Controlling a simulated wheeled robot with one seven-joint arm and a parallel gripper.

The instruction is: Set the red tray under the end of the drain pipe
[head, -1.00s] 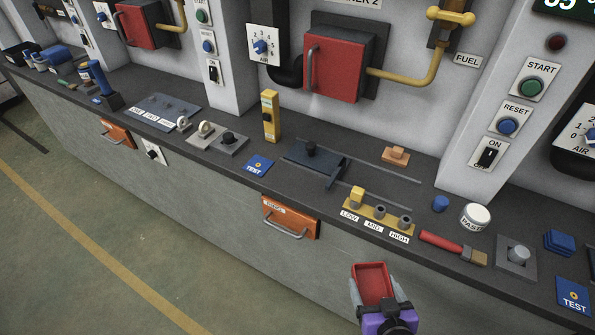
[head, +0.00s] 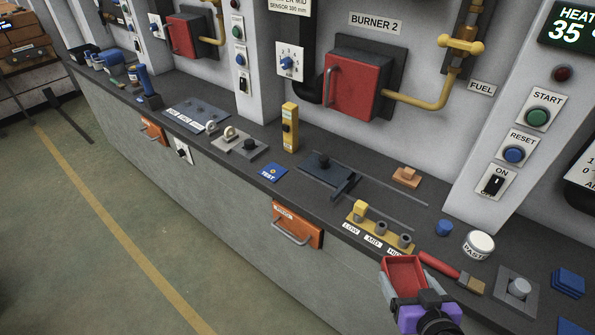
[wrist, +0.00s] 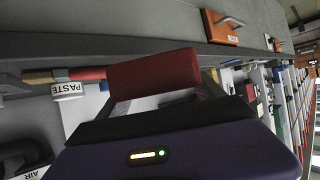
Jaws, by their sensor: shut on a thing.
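The red tray (head: 404,268) is a small open box, and it looks empty in the head view. My gripper (head: 408,288) is shut on it and holds it at the front edge of the bench, just in front of the HIGH label. The tray also shows in the wrist view (wrist: 152,75), side on between the grey fingers (wrist: 165,100). I cannot tell whether it is above the bench top or just in front of it. I cannot make out a drain pipe end in these views.
The dark bench (head: 345,205) carries a yellow LOW/MID/HIGH block (head: 377,233), a red-handled brush (head: 440,266), a PASTE jar (head: 480,243) and a grey plate with a knob (head: 517,290). An orange drawer (head: 297,222) sticks out in front. The floor (head: 60,230) at left is clear.

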